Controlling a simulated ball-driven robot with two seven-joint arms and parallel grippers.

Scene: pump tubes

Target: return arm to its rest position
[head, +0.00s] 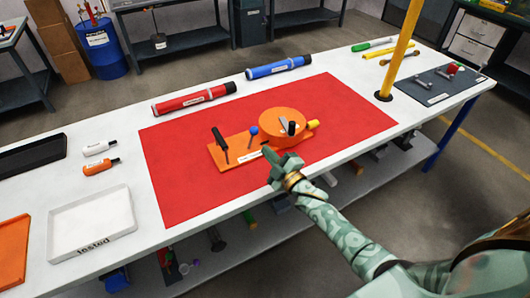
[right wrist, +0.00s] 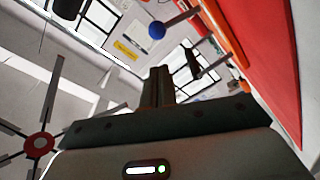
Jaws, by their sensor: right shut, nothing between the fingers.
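My right gripper (head: 272,160) reaches in from the lower right in the head view, at the front edge of the orange pump (head: 231,152). Whether it touches the pump cannot be told. Its fingers are together and empty; they also show in the right wrist view (right wrist: 158,86). The pump has a round orange housing (head: 275,121), a blue ball knob (head: 252,130), a black upright handle (head: 219,138) and a yellow end (head: 313,124). The blue knob also shows in the right wrist view (right wrist: 157,30). My left gripper is not in view.
The pump lies on a red mat (head: 180,165) on the white table. Red (head: 193,99) and blue (head: 279,67) tubes lie behind it. A white tray (head: 92,222) and two small bottles (head: 99,167) are at left. A yellow post (head: 400,45) stands at right.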

